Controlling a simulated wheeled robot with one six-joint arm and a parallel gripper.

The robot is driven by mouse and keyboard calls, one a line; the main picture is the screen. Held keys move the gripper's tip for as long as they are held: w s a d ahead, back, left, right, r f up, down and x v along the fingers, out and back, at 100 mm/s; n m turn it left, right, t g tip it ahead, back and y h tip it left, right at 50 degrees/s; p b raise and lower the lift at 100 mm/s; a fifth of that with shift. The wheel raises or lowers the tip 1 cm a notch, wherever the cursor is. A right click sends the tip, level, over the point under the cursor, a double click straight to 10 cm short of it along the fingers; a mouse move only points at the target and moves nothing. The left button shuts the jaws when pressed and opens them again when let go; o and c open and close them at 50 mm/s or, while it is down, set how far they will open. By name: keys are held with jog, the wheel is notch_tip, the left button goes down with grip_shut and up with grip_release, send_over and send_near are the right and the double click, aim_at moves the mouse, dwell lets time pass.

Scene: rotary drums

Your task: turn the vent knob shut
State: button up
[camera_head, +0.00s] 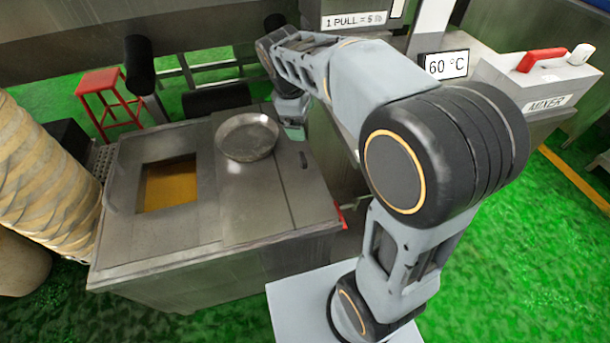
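I cannot make out a vent knob in the head view. My arm rises from its base at the lower right, bends at a large dark elbow, and reaches to the far left. Its far end comes down behind the back right corner of a steel cabinet (250,262). A grey wrist part shows there, but no gripper fingers can be seen. Whether the gripper touches anything is hidden.
A round metal pan (248,137) sits on the cabinet, right of an opening with yellow contents (170,184). A red stool (106,98) stands at the back left. A mixer housing (545,85) with a red lever (541,59) and a "60 °C" display (446,65) are at the right.

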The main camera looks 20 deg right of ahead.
aim_at(302, 158)
jog(key=w+a+f+n+g+h+b, duration=0.1)
jog(key=w+a+f+n+h+b, duration=0.15)
jog(key=w+f+n+b, duration=0.7)
jog(key=d+f+m, duration=0.1)
jog(key=f, duration=0.4)
jog(key=s+d+f+m, duration=0.1)
jog(key=d+f, duration=0.1)
jog(key=f, duration=0.3)
jog(key=d+f+m, duration=0.1)
jog(key=d+f, duration=0.1)
jog(key=f, duration=0.3)
jog(key=shift+s+y+b, duration=0.25)
jog(key=shift+b, duration=0.05)
jog(key=c, duration=0.9)
